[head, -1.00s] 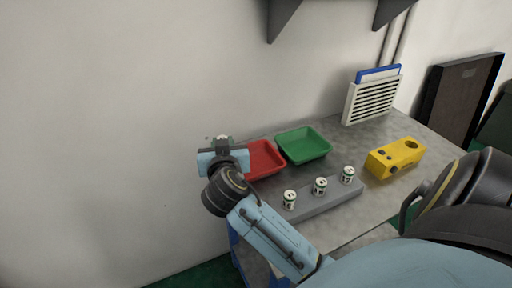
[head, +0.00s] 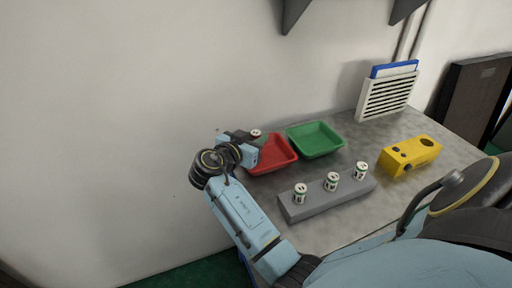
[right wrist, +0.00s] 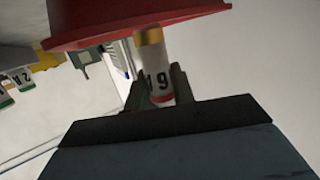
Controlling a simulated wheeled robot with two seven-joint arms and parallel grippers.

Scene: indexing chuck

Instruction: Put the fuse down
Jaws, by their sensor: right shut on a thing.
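My right gripper (head: 254,140) is shut on a fuse (head: 256,132) at the back left corner of the red tray (head: 278,158) in the head view. In the right wrist view my right gripper (right wrist: 158,88) grips the white fuse (right wrist: 154,64), which has black digits, a red band and a gold end. The gold end overlaps the edge of the red tray (right wrist: 130,22) there. I cannot tell whether the fuse touches the tray. The fuse's lower part is hidden in the head view. My left gripper is not in view.
A green tray (head: 316,141) stands right of the red one. A grey block (head: 318,202) holds three fuses in front. A yellow fixture (head: 411,155) stands to the right, and a white slatted panel (head: 388,95) behind. The table (head: 362,142) is bare between them.

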